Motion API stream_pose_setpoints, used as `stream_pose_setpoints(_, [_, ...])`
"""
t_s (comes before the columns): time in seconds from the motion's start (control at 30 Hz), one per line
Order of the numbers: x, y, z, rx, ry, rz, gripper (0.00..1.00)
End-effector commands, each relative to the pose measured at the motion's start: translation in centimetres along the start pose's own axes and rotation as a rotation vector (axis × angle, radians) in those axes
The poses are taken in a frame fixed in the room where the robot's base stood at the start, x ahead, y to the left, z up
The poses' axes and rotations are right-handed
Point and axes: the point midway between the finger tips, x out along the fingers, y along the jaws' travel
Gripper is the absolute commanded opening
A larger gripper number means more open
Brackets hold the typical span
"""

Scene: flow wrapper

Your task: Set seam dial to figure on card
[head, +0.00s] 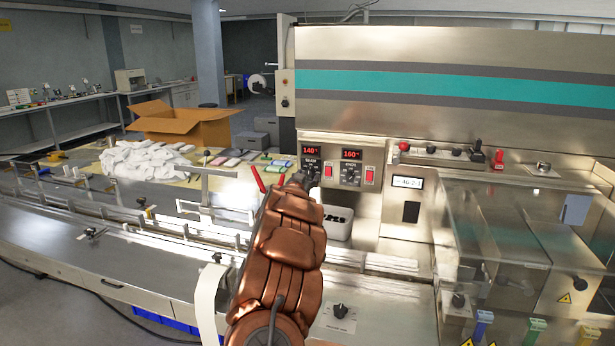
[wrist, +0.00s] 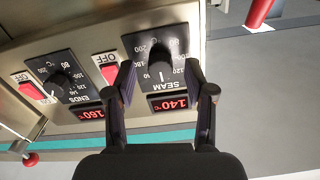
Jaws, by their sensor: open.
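The seam dial (wrist: 160,62) is a dark knob on a black scale plate, marked SEAM, upside down in the wrist view. Its red display (wrist: 168,103) reads 140 °C. In the head view the seam display (head: 311,150) also reads 140, and my arm partly hides the dial below it. My gripper (wrist: 160,75) is open, with one finger on each side of the seam dial; I cannot tell whether they touch it. It also shows end-on in the head view (head: 306,176). I cannot make out a card with a seam figure.
The ends dial (wrist: 58,84) sits beside it, its display (wrist: 88,114) reading 160 °C. Red switches (wrist: 108,70) flank the dials. A small label (head: 407,182) is on the machine at right. A red-handled lever (head: 258,179) stands left of my arm.

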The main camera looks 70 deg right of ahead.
Motion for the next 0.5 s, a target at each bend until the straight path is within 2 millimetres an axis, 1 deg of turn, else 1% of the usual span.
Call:
stream_pose_setpoints(0.1, [0.67, 0.02, -0.08, 0.0, 0.002, 0.001, 0.54])
stream_pose_setpoints(0.2, [0.94, 0.01, -0.07, 0.0, 0.002, 0.001, 0.54])
stream_pose_setpoints(0.5, [1.08, -0.02, -0.05, 0.001, 0.001, 0.0, 0.54])
